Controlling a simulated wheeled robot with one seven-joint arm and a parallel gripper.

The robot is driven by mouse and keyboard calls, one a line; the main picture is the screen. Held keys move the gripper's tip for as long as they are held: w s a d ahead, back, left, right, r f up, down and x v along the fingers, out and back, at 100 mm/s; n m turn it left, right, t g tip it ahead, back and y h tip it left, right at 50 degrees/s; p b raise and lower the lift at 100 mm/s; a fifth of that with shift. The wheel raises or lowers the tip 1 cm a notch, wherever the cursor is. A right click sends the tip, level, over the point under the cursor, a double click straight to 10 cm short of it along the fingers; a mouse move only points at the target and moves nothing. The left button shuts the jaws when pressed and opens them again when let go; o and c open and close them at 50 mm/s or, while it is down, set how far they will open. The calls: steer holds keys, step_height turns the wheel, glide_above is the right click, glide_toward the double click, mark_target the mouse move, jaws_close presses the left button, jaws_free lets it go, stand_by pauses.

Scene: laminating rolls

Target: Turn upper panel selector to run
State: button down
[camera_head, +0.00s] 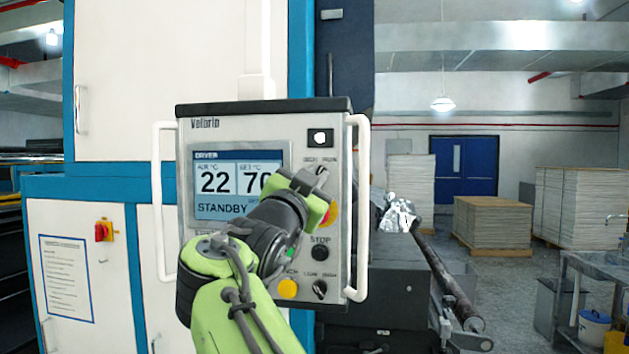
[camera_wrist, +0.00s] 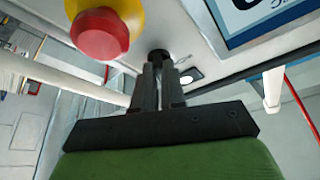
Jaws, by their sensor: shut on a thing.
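The upper panel selector is a small dark knob near the right edge of the control panel (camera_head: 236,133). In the head view my gripper (camera_head: 319,176) largely covers it, just below a small label whose right word looks like RUN. In the wrist view the selector (camera_wrist: 158,56) sits between my two dark fingertips (camera_wrist: 158,72), which are shut on it. Which way its pointer faces is hidden. The panel's screen (camera_head: 238,184) shows 22, a partly covered 70 and STANDBY.
A red and yellow stop button (camera_wrist: 100,34) is close beside my fingers. Below are a black STOP button (camera_head: 320,253), a lower selector (camera_head: 320,289) and a yellow button (camera_head: 288,288). White handles (camera_head: 361,210) flank the panel. A white lamp (camera_head: 320,137) is above the selector.

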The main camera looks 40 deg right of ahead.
stand_by(0.5)
steer(key=c, duration=1.2)
jaws_free()
steer(key=shift+w, duration=0.1)
